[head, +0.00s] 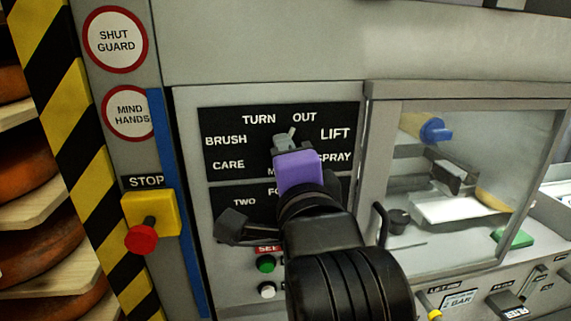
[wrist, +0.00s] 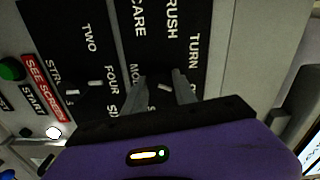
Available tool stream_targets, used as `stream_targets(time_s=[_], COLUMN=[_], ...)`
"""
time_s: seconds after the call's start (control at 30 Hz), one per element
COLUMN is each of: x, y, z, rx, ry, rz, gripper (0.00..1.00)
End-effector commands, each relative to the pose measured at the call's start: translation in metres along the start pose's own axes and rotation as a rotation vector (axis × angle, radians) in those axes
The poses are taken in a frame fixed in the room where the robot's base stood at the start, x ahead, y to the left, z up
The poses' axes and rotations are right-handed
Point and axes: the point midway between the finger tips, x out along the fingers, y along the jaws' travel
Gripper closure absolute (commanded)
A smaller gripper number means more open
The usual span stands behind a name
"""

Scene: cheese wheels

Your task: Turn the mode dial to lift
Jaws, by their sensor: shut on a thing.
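The mode dial (head: 291,131) is on a black label plate (head: 222,124) with the words CARE, BRUSH, TURN, OUT, LIFT and SPRAY around it. Its pale tip shows above my gripper and points up, slightly right, toward OUT rather than LIFT. My gripper (head: 284,146) has a purple body and grey fingers, and is shut on the dial; it hides most of the dial and part of the lower words. In the wrist view my two fingers (wrist: 159,80) stand on either side of the dial's small pale mark (wrist: 163,87), with TURN to the right.
Below is a second label row with TWO and FOUR, and a black lever-like part (head: 236,228) at its left. A red stop button (head: 141,236) on a yellow box is at left. A glazed window (head: 455,180) with a black handle (head: 380,222) stands close right of my arm.

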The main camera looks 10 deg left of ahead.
Motion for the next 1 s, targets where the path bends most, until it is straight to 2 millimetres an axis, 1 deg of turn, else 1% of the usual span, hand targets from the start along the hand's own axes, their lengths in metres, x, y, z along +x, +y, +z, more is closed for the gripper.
stream_targets(time_s=[0.03, 0.3, 0.6, 0.8, 1.0], x=[-0.0001, -0.0001, 0.0000, 0.0001, 0.0002], y=[0.0029, 0.0032, 0.0032, 0.0027, 0.0022], z=[0.0008, 0.0006, 0.0004, 0.0001, -0.0004], rx=[0.045, 0.302, 0.546, 0.656, 0.719], ry=[-0.001, 0.000, 0.001, 0.001, 0.002], rz=[0.001, 0.001, 0.002, 0.003, 0.003], gripper=[1.00, 1.00, 1.00, 1.00, 1.00])
